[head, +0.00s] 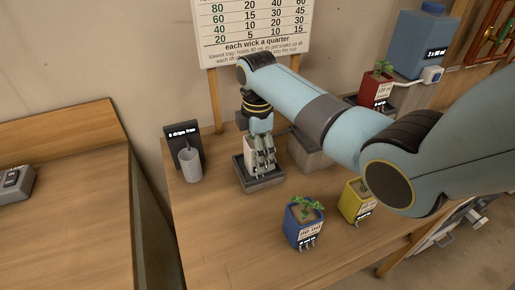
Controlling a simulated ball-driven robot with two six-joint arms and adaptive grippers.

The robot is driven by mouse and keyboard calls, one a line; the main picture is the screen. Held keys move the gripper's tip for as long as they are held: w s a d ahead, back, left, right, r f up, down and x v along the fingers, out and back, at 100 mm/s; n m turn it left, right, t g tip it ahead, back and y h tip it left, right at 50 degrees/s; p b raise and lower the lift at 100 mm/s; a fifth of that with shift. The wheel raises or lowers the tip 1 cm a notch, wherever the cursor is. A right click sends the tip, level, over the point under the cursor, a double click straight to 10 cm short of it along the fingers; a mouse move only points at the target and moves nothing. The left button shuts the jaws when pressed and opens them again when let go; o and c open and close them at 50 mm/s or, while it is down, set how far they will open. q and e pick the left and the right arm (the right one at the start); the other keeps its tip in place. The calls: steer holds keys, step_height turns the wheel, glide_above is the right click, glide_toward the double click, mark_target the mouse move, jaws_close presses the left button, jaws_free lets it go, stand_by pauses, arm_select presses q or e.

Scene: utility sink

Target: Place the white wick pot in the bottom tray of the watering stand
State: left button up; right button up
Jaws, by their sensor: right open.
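The white wick pot (249,150) stands in the grey bottom tray (273,182) of the watering stand. It is partly hidden behind my right gripper. My right gripper (264,168) points down at the pot, its fingers open in front of the pot's side. I cannot tell whether the fingers touch the pot. A higher grey step (310,155) of the stand shows to the right, partly behind my right arm. My left gripper is not in view.
A blue pot (303,228) and a yellow pot (352,204), both with plants, stand nearer on the table. A red pot (370,93) and a blue tank (420,45) are at the back right. A grey cup (190,164) stands left. The table's front left is clear.

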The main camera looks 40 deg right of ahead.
step_height(320, 180, up, 12)
steer(key=shift+r, duration=0.1)
stand_by(0.4)
stand_by(0.4)
